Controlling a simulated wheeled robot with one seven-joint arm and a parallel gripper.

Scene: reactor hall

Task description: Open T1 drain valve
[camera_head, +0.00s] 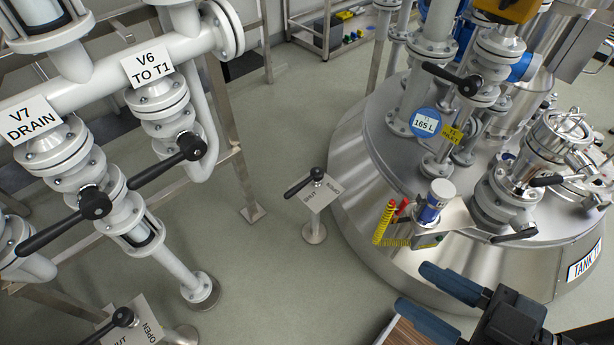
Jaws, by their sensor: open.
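A post-mounted valve with a black lever (303,185) stands on the floor just left of the tank labelled TANK T1 (350,185). No label in view clearly reads T1 drain; this post is the nearest one to the tank. Its plate (322,191) shows SHUT near the lever's free end and a second word, too small to read surely, on the right. The lever points left and slightly down, along the SHUT side. My gripper (414,288) is at the lower right, in front of the tank.
White pipework at left carries black-handled valves marked V7 DRAIN (34,119) and V6 TO T1 (150,65). Another post lever (122,318) with a SHUT/OPEN plate is at the bottom left. A yellow coil and tool bracket (384,226) hang on the tank's side. Floor between is clear.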

